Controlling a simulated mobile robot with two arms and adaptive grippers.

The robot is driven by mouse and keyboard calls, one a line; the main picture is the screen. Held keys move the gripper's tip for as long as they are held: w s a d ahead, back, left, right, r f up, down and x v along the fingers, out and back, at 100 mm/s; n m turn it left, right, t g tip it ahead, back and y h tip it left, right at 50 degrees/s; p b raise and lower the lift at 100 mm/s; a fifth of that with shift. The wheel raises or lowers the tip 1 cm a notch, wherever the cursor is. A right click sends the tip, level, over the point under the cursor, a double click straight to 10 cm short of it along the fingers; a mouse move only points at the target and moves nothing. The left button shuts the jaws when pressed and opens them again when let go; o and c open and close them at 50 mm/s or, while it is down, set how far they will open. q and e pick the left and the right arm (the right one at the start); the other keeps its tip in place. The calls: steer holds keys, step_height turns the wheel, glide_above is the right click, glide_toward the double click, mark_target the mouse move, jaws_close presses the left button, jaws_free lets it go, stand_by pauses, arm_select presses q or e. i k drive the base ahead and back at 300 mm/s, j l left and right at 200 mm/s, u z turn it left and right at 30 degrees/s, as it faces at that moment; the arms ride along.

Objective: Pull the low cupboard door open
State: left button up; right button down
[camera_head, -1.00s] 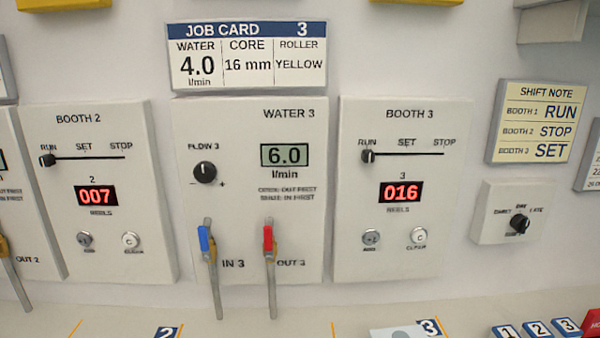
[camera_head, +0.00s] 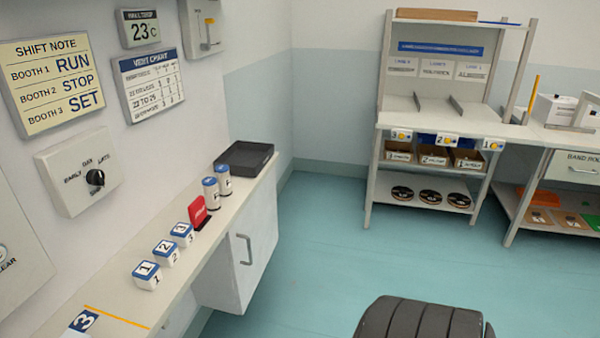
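The low cupboard (camera_head: 222,290) is white and hangs under the far end of the wall counter, left of the picture's middle. Its door (camera_head: 262,235) faces right into the room and looks closed, with no visible gap. No gripper fingers show in this view, and nothing touches the handle.
The counter (camera_head: 125,310) carries numbered blocks (camera_head: 165,253), a red block (camera_head: 198,212), white cylinders (camera_head: 211,193) and a black tray (camera_head: 243,158). Open teal floor (camera_head: 310,250) lies before the door. A shelf rack (camera_head: 367,185) stands beyond. A dark ribbed shape fills the bottom right.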

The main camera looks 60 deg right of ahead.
mark_target(263, 234)
steer(key=z, duration=1.6)
